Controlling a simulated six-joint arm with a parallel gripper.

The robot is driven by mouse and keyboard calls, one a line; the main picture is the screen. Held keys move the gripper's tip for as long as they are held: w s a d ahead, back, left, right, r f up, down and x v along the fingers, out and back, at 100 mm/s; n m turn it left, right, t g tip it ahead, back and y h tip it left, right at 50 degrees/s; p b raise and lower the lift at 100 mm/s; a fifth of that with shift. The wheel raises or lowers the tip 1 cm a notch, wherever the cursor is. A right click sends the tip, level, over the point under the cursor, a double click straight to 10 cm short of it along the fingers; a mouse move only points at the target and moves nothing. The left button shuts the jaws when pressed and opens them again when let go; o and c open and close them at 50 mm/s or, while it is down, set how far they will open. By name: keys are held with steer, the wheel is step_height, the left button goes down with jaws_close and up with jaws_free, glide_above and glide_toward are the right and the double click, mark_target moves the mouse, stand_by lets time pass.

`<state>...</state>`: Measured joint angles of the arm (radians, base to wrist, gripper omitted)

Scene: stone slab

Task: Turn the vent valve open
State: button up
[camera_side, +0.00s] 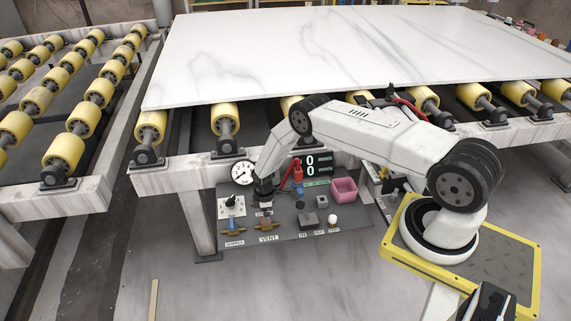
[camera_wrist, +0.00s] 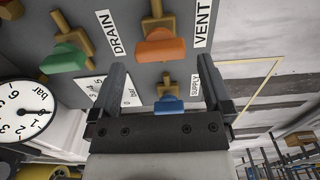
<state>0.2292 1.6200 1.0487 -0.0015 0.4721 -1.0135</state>
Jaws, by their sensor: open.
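The vent valve has an orange handle (camera_wrist: 159,46) on a brass body, beside its VENT label (camera_wrist: 202,20). In the side view the vent valve (camera_side: 266,224) sits at the front of the dark panel, above its label. My gripper (camera_wrist: 162,67) is open and empty. In the wrist view its two fingers spread to either side below the orange handle, with the blue supply handle (camera_wrist: 168,104) showing between them. In the side view my gripper (camera_side: 264,195) points down over the panel behind the vent valve; its fingertips are hard to make out. No contact with the handle shows.
A green drain handle (camera_wrist: 65,58) lies left of the orange one. A dial gauge (camera_side: 242,173), red fitting (camera_side: 297,172), digital display (camera_side: 316,165) and pink bin (camera_side: 344,190) stand around the panel. The white slab (camera_side: 340,50) on yellow rollers is behind and above.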

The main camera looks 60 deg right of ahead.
steer(key=shift+f, duration=1.3)
steer(key=c, duration=1.1)
